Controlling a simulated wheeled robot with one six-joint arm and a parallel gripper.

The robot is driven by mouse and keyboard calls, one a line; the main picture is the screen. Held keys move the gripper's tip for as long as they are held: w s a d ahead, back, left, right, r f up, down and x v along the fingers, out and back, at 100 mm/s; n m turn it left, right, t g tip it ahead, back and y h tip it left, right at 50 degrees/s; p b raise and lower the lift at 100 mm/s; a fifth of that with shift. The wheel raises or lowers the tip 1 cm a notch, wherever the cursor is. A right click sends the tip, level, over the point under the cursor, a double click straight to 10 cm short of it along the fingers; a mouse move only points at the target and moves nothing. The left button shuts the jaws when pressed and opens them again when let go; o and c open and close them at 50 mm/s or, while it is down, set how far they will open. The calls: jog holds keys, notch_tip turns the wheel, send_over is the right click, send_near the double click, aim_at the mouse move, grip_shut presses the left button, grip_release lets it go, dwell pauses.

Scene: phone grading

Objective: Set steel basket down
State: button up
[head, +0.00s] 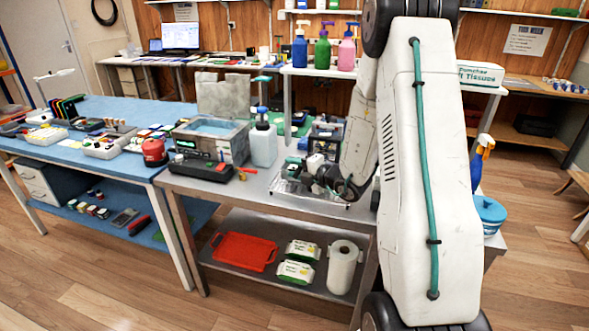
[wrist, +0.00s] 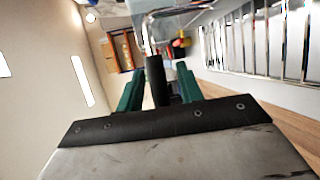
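The steel basket (head: 300,193) shows in the head view as a shiny, low metal shape at the front of the steel bench, close to my gripper (head: 328,182). Its outline is cluttered, and I cannot tell whether it touches the bench top. In the wrist view my gripper's two green fingers (wrist: 158,88) stand on either side of a black grip, which appears to be the basket's handle. A bright metal part of the basket (wrist: 175,14) shows beyond it at the top. My arm hides part of the bench to the right.
An open tank of liquid (head: 212,128) stands left of the basket, with a white pump bottle (head: 263,145) between. A dark handheld device (head: 200,168) lies at the front edge. Soap bottles (head: 322,50) stand on the shelf above. A red tray (head: 244,252) lies on the lower shelf.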

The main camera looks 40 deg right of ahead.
jog(key=shift+r, duration=0.15)
jog(key=v, duration=1.1)
jog(key=s+a+r+n+g+y, duration=0.2)
jog(key=s+a+r+n+g, duration=0.2)
jog(key=a+n, duration=0.45)
jog(key=s+a+r+n+g+y, duration=0.3)
jog(key=a+r+n+g, duration=0.1)
jog(key=a+n, duration=0.45)
jog(key=s+a+r+n+g+y, duration=0.2)
jog(key=s+a+r+n+g, duration=0.15)
jog(key=a+n, duration=0.55)
jog(key=s+d+r+n+g+h, duration=0.1)
jog(key=s+n+h, duration=0.4)
jog(key=n, duration=0.7)
jog(key=s+d+r+n+g+h, duration=0.1)
jog(key=s+d+r+n+h, duration=0.1)
jog(key=s+n+h, duration=0.4)
jog(key=s+r+n, duration=0.1)
jog(key=s+n, duration=0.3)
jog(key=n, duration=0.2)
jog(key=shift+s+d, duration=0.25)
jog(key=shift+d, duration=0.15)
